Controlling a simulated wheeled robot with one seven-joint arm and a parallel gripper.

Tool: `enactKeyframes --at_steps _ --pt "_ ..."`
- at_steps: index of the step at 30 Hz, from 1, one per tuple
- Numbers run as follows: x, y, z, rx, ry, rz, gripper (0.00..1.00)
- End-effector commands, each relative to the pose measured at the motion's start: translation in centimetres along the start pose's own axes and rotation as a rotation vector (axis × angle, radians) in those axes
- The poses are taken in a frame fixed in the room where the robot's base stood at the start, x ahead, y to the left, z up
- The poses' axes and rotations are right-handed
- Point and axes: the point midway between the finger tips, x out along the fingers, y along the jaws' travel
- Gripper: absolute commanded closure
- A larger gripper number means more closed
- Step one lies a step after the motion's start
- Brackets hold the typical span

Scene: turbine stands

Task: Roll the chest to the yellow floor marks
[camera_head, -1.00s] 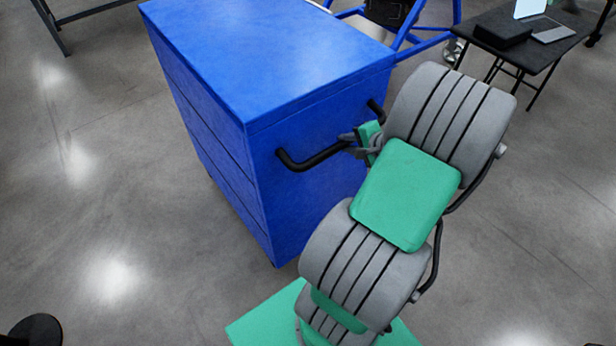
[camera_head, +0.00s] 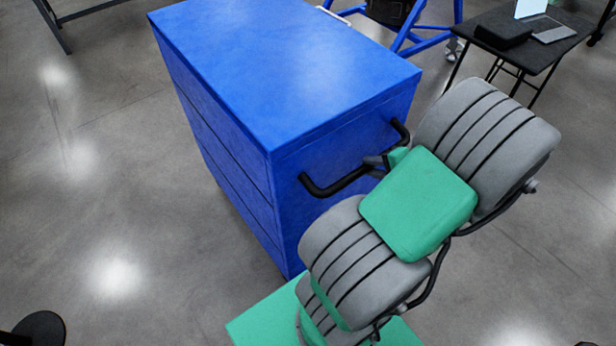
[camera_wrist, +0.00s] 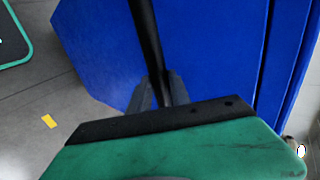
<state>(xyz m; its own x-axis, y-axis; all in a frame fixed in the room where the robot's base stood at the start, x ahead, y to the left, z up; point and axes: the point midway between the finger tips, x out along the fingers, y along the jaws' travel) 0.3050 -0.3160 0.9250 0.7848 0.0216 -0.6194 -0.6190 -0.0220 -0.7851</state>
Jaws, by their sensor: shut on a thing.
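The blue chest (camera_head: 285,70) stands upright in front of me in the head view, with a black bar handle (camera_head: 335,184) on its near side. It also fills much of the wrist view (camera_wrist: 215,50). My gripper (camera_wrist: 163,90) is shut on the black handle (camera_wrist: 146,35) in the wrist view. In the head view my gripper (camera_head: 378,165) is mostly hidden behind my arm. One yellow floor mark (camera_wrist: 49,121) lies on the grey floor at the left of the wrist view. No yellow marks show in the head view.
A blue frame (camera_head: 425,32) stands behind the chest. A black table (camera_head: 525,52) with a laptop (camera_head: 548,30) is at the back right. A dark round base (camera_head: 38,328) is at the lower left. The floor left of the chest is clear.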

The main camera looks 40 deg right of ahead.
Motion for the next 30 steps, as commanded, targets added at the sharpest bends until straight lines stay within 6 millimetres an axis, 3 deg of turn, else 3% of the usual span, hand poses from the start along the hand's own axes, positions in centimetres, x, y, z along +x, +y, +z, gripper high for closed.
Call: enactKeyframes --at_steps 1,6,19,30 --pt "-0.2 1.1 0.3 0.019 -0.007 0.014 1.0" --pt "-1.4 2.1 0.4 0.019 -0.008 0.013 1.0" --pt "-1.8 2.4 0.5 0.013 -0.012 0.011 1.0" --pt "-5.0 4.8 0.1 0.021 -0.001 0.012 1.0"
